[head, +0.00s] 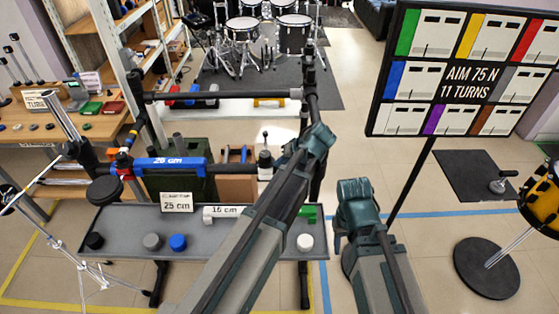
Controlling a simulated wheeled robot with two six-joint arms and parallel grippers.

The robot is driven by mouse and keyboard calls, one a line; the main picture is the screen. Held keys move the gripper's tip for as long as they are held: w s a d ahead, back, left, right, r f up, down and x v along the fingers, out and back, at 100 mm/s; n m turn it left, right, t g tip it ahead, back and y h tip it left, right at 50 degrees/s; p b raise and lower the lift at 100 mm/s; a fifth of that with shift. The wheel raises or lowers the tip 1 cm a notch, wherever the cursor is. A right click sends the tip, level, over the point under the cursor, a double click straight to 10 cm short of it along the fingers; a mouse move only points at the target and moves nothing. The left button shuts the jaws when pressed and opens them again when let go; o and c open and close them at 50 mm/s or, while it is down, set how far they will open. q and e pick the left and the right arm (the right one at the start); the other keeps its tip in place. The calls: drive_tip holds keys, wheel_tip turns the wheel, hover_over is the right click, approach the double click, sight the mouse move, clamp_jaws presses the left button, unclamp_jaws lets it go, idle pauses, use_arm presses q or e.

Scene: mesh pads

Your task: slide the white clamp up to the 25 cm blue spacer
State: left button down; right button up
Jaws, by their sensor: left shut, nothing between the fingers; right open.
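The blue spacer (170,163), marked 25 cm, lies along the lower horizontal bar at its left part. I cannot make out a white clamp for certain; my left arm covers part of the bar's right end. My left gripper (318,138) is shut and empty, near the right upright of the rack, well to the right of the blue spacer. My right gripper (354,191) is open and empty, lower and further right, apart from the rack.
Under the bar, a grey tray (130,222) holds a card (177,202) reading 25 cm, a white spacer marked 15 cm (224,212), and several round knobs. A sign board (475,85) reading "AIM 75 N 11 TURNS" stands at right. Floor beyond is partly open.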

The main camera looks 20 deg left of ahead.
use_arm(q)
drive_tip(key=shift+d, duration=0.1)
drive_tip(key=s+a, duration=0.1)
drive_tip(key=a, duration=0.4)
drive_tip(key=s+a, duration=0.2)
drive_tip(key=a, duration=0.3)
drive_tip(key=s+a, duration=0.1)
drive_tip(key=a, duration=0.4)
drive_tip(key=shift+s+a, duration=0.25)
drive_tip(key=shift+s, duration=0.05)
drive_tip(key=shift+w, duration=0.1)
